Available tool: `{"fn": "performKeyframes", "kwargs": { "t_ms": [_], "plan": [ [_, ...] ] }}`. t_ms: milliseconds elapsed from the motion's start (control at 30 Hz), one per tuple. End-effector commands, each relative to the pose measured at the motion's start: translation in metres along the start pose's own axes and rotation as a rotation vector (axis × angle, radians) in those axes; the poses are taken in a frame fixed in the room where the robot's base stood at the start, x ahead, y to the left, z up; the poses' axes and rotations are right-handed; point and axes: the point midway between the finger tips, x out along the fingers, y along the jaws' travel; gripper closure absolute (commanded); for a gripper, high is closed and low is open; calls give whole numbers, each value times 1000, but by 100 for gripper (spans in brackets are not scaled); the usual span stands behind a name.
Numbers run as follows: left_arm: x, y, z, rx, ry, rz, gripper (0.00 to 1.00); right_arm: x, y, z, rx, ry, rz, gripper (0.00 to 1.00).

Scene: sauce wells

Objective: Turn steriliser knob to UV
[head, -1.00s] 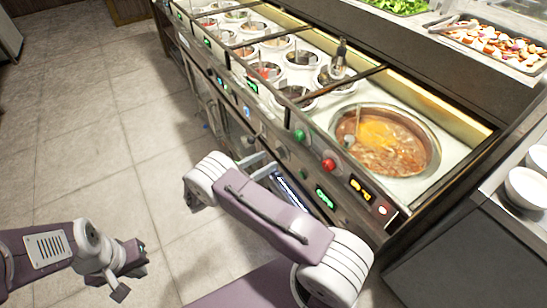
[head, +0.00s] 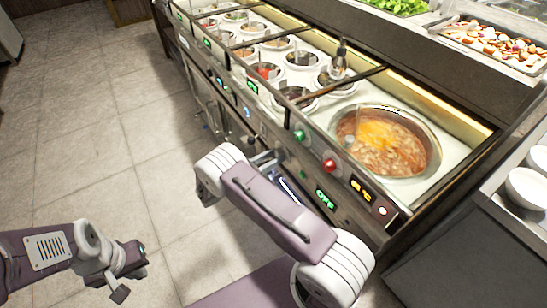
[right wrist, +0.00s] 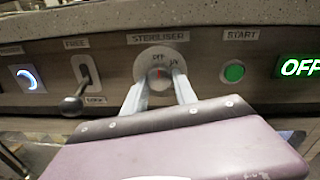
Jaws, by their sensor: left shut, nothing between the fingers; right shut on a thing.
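The steriliser knob (right wrist: 159,71) is a round grey knob on a pale dial under the label STERILISER, with OFF printed above it and UV to its right. A red mark shows on the knob's face, but I cannot tell exactly where it points. My right gripper (right wrist: 160,82) is shut on the knob, one finger on each side. In the head view my right arm partly hides this spot. My left gripper (head: 124,272) is shut and empty, low at the left over the floor, away from the counter.
Left of the knob are a black-handled lever (right wrist: 74,104) and a blue-lit button (right wrist: 30,78). Right of it are a green START button (right wrist: 233,72) and a green OFF display (right wrist: 298,67). A soup well (head: 385,145) sits above. The floor at left is clear.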

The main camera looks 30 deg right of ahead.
Motion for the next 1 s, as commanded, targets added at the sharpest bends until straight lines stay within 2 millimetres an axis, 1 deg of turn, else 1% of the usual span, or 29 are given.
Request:
{"fn": "performKeyframes", "kwargs": {
  "t_ms": [267, 700, 1000],
  "plan": [
    [5, 0, 0, 0, 0, 0, 100, 0, 1, -2, 144, -7, 0, 100],
    [17, 0, 2, 0, 0, 0, 100, 0, 2, -2, 531, -28, -5, 100],
    [23, 0, 2, 0, 0, 0, 100, 0, 3, -2, 731, -38, -7, 100]
  ]
}}
